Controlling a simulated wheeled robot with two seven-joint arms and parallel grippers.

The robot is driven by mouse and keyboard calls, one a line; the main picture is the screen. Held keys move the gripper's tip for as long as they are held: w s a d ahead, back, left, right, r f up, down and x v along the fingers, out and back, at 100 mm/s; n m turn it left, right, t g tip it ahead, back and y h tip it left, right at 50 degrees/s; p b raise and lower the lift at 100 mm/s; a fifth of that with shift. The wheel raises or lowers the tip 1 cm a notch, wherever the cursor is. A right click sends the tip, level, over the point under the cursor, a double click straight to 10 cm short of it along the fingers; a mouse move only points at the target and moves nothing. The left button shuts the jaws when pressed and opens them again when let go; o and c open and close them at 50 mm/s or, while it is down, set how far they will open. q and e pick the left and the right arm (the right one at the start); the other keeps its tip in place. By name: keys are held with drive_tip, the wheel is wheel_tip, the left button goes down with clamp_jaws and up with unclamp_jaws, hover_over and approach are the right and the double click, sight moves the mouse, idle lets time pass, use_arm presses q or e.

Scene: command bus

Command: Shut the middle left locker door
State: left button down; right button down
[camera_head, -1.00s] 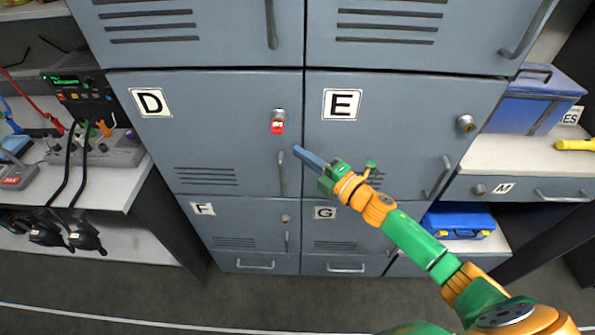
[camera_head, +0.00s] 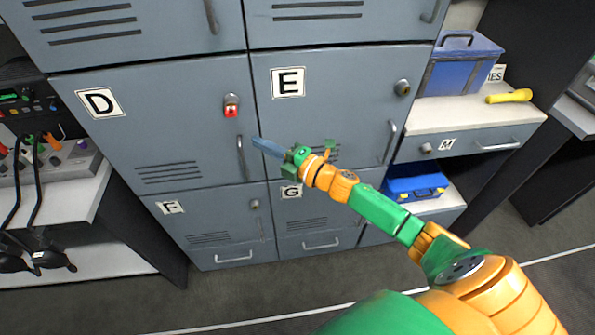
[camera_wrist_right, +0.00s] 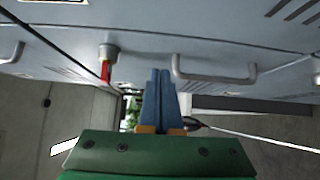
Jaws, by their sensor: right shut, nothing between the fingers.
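The middle left locker door, D (camera_head: 165,130), looks flush with the doors around it; I see no clear gap at its edges. It has a lock with a red tag (camera_head: 231,108) and a vertical bar handle (camera_head: 241,157) near its right edge. My right gripper (camera_head: 262,147) is shut and empty, its blue fingers just right of that handle near the seam with door E (camera_head: 340,110). I cannot tell whether the fingers touch the door. In the right wrist view, the shut fingers (camera_wrist_right: 158,95) lie between a red-tagged lock (camera_wrist_right: 106,65) and a bar handle (camera_wrist_right: 215,78). My left gripper is out of view.
Lockers F (camera_head: 200,225) and G (camera_head: 315,215) are below. To the right are a shelf with a blue box (camera_head: 455,70), a yellow object (camera_head: 510,96) and a blue case (camera_head: 415,188). A counter with equipment (camera_head: 55,165) is at left. Open floor lies in front.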

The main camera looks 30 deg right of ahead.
drive_tip(key=b+v, duration=0.2)
drive_tip(key=v, duration=0.7)
drive_tip(key=s+d+f+m+g+h, duration=0.25)
drive_tip(key=f+m, duration=0.25)
drive_tip(key=f, duration=0.4)
drive_tip(key=s+d+f+m+g+h, duration=0.1)
drive_tip(key=s+d+f+m+h, duration=0.25)
drive_tip(key=f, duration=0.55)
drive_tip(key=s+d+f+m+g+h, duration=0.25)
drive_tip(key=f+m, duration=0.25)
drive_tip(key=f, duration=0.4)
drive_tip(key=s+a+f+m+g, duration=0.2)
drive_tip(key=s+a+f+g, duration=0.1)
drive_tip(key=s, duration=0.6)
drive_tip(key=s+a+f+m+g, duration=0.3)
drive_tip(key=s+a+f, duration=0.2)
drive_tip(key=s+f, duration=0.3)
drive_tip(key=s+a+f+m+g, duration=0.2)
drive_tip(key=s+a+f+g, duration=0.1)
drive_tip(key=s, duration=0.7)
wheel_tip(320, 180, down, 3)
drive_tip(key=shift+a+r+y, duration=0.15)
drive_tip(key=shift+a+y, duration=0.2)
drive_tip(key=shift+a, duration=0.15)
